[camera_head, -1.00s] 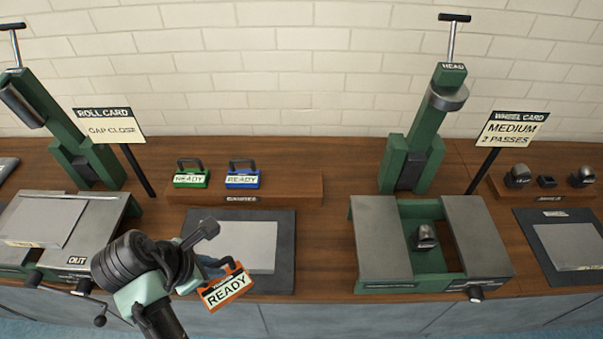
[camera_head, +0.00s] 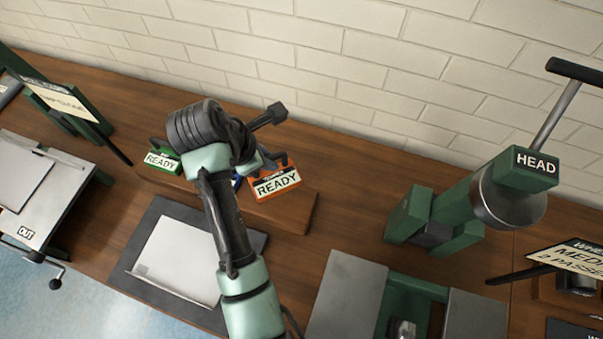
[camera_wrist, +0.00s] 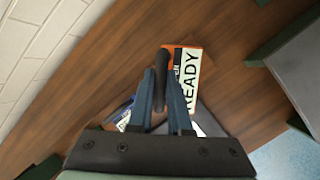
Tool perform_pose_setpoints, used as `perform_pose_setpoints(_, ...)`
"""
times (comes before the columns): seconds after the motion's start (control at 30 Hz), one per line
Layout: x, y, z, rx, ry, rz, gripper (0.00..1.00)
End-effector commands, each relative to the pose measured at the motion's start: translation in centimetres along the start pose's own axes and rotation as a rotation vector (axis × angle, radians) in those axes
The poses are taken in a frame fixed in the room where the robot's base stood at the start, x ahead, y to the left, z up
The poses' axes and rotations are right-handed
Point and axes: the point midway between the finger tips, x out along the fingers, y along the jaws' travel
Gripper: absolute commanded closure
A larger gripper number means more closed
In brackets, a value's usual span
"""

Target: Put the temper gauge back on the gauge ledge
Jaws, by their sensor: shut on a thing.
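My gripper (camera_head: 266,160) is shut on the dark handle of the orange gauge (camera_head: 277,184), which has a READY label. In the wrist view the fingers (camera_wrist: 162,88) close around that handle, and the orange body (camera_wrist: 187,62) shows beyond them. The gauge is over the right part of the wooden gauge ledge (camera_head: 293,214); I cannot tell whether it touches the ledge. The green gauge (camera_head: 161,160) stands at the ledge's left end. The blue gauge (camera_head: 237,183) is mostly hidden behind my arm; part of it shows in the wrist view (camera_wrist: 124,122).
A dark mat with a pale plate (camera_head: 176,262) lies in front of the ledge. A green press with a HEAD label (camera_head: 480,195) stands to the right, above grey blocks (camera_head: 345,295). The bench between ledge and press is clear.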

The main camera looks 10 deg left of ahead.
Motion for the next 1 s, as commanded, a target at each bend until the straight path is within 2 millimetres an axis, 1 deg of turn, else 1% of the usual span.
perform_pose_setpoints(0.07, 0.1, 0.0, -0.1, -0.001, 0.000, 0.000, 1.00)
perform_pose_setpoints(0.13, 0.8, -0.2, -0.4, -0.001, 0.001, -0.003, 1.00)
perform_pose_setpoints(0.33, 4.2, -0.9, -1.7, -0.001, 0.001, -0.004, 1.00)
perform_pose_setpoints(0.57, 6.4, -1.4, -2.6, -0.001, 0.001, -0.002, 1.00)
perform_pose_setpoints(0.7, 8.3, -1.8, -3.4, -0.002, 0.001, -0.003, 1.00)
perform_pose_setpoints(0.8, 9.0, -1.9, -3.7, -0.001, 0.001, -0.001, 1.00)
perform_pose_setpoints(1.0, 9.1, -1.8, -3.7, 0.001, 0.000, 0.002, 1.00)
